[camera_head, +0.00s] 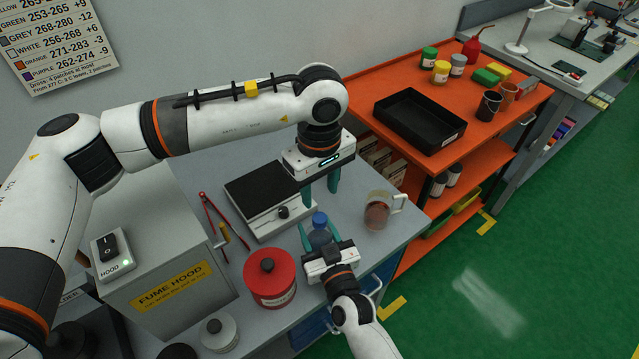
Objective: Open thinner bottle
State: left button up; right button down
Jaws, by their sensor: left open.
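The thinner bottle (320,238), a small bluish bottle with a blue cap (320,219), stands upright at the bench's front right. My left gripper (321,192) points down above and behind the bottle, its two teal fingers apart with nothing between them. My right gripper (320,234) reaches in from the front, with one teal finger on each side of the bottle. Its body hides the bottle's lower part, and I cannot tell whether the fingers press on the bottle.
A glass mug (378,211) with reddish contents stands right of the bottle. A red can (269,278) stands at the front left, a black-topped hot plate (262,192) behind. Red-handled pliers (222,222) lie left. The orange cart (372,86) adjoins the bench.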

aim_at(319, 218)
pick_arm(q)
notch_tip(319, 218, down, 8)
jog(key=shift+r, duration=0.2)
pick_arm(e)
jog(key=shift+f, duration=0.1)
pick_arm(q)
jog(key=shift+c, duration=0.5)
grip_shut()
jog(key=n, duration=1.6)
jog(key=shift+n, duration=0.3)
jog(key=shift+r, duration=0.25)
